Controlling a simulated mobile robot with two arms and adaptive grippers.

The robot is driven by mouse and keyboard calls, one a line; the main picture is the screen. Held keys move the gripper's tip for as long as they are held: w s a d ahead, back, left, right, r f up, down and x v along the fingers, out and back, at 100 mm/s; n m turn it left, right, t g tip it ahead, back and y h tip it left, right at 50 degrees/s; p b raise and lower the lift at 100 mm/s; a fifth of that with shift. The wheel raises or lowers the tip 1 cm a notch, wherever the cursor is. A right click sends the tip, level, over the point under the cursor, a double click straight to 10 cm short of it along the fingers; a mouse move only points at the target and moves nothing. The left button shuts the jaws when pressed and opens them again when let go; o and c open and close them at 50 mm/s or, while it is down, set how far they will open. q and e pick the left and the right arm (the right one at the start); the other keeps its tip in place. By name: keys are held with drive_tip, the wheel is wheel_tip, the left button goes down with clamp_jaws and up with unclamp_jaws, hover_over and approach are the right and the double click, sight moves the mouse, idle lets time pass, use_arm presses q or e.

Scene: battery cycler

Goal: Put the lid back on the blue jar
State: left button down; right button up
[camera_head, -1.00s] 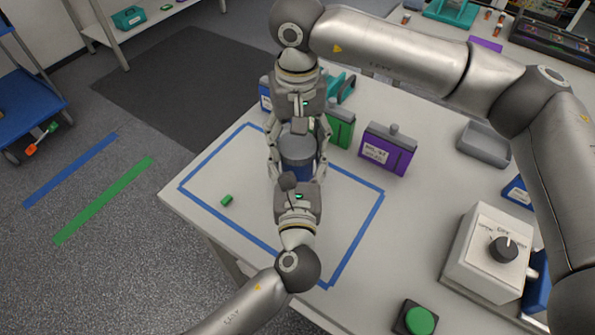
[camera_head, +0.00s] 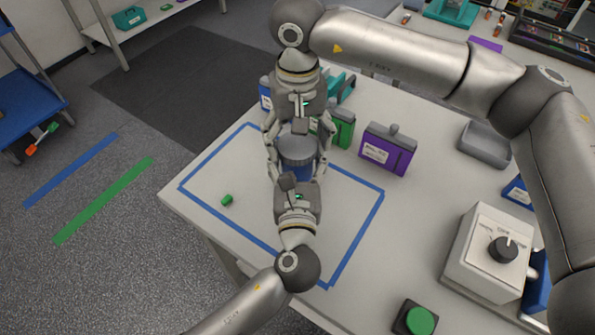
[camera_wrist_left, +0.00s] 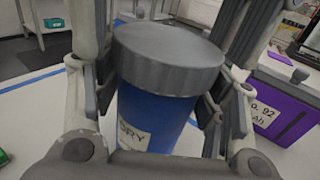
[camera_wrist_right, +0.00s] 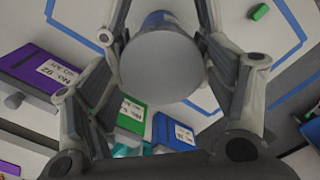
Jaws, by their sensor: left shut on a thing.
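The blue jar (camera_wrist_left: 150,110) stands upright on the table, with a label reading "DRY" in the left wrist view. The grey lid (camera_wrist_left: 168,55) sits on top of it and looks about level. In the right wrist view the lid (camera_wrist_right: 160,66) is a round disc covering most of the jar (camera_wrist_right: 158,20). My left gripper (camera_head: 297,171) is shut on the jar's body from the near side. My right gripper (camera_head: 298,133) comes from above and behind, its fingers spread on both sides of the lid. It looks open, with small gaps beside the lid.
Blue tape (camera_head: 358,240) outlines an area around the jar. A small green piece (camera_head: 227,200) lies inside it. A purple box (camera_head: 388,152) and a green box (camera_head: 341,130) stand behind. A dial box (camera_head: 490,255) and green button (camera_head: 420,320) are at right.

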drive_tip(key=shift+o, duration=0.3)
drive_tip(key=shift+r, duration=2.3)
drive_tip(key=shift+c, duration=0.3)
drive_tip(key=shift+r+n, duration=1.6)
drive_tip(key=shift+n, duration=0.4)
drive_tip(key=shift+f, duration=4.05)
